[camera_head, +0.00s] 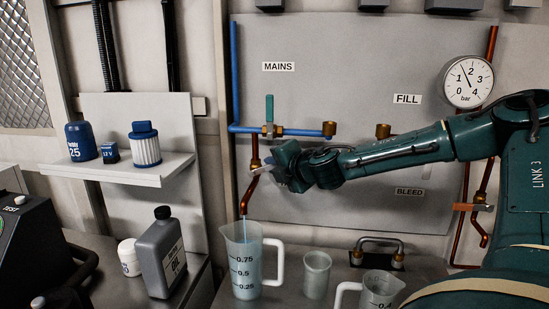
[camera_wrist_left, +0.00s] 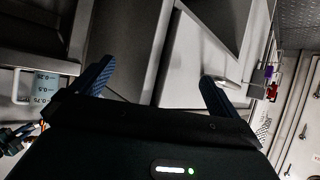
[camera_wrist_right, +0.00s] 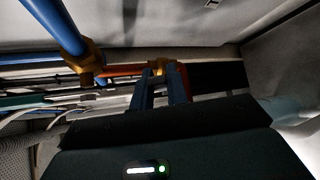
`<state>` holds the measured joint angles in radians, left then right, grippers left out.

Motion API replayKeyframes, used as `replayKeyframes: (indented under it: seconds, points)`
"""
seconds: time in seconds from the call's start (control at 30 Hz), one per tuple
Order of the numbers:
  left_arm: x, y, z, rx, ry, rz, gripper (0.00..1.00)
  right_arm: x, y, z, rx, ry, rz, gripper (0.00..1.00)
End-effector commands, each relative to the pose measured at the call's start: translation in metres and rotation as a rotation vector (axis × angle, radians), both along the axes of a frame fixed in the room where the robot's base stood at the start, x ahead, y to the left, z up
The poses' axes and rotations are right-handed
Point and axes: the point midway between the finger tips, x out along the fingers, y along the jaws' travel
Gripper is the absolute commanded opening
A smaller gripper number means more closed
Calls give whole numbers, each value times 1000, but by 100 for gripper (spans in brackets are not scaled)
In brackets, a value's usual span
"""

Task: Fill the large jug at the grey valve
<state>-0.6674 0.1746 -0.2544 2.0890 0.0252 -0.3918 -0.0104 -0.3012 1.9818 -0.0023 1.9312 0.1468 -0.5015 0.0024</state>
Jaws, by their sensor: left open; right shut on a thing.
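The large jug (camera_head: 262,262), clear with a white handle and marks 0.25 to 0.75, stands upright on the counter under the copper spout (camera_head: 248,195). A thin bluish stream runs from the spout into it; its exact level is hard to tell. My right gripper (camera_head: 268,176) is shut on the grey valve's handle (camera_head: 258,170) above the spout and mostly hides the valve. In the right wrist view its fingers (camera_wrist_right: 160,92) are close together near brass and copper fittings. My left gripper (camera_wrist_left: 155,84) is open and empty, out of the head view. The jug's marked side (camera_wrist_left: 42,90) shows at its left.
A small cup (camera_head: 316,275) and a smaller jug (camera_head: 380,290) stand right of the large jug. A grey bottle (camera_head: 160,255) and white tub (camera_head: 129,258) stand left. A teal-handled valve (camera_head: 269,110) sits on the blue pipe above. A gauge (camera_head: 468,82) hangs upper right.

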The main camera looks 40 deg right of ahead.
Motion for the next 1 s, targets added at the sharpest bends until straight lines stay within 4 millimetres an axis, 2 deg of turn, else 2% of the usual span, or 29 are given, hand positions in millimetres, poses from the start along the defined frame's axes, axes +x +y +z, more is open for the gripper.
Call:
replayKeyframes:
  seconds: [0.27,0.3,0.53,0.83,1.0]
  points:
    - [0,0,-1,0,1,1,100,0,0,0,-1,-2,1,0]
    - [0,0,-1,0,1,1,100,0,0,0,-1,-1,2,18]
    - [0,1,-1,0,1,1,100,0,0,0,0,-2,1,37]
    - [0,0,0,0,0,1,100,-1,0,1,0,-2,1,37]
    - [0,0,3,1,1,2,100,-11,1,6,0,-5,-1,37]
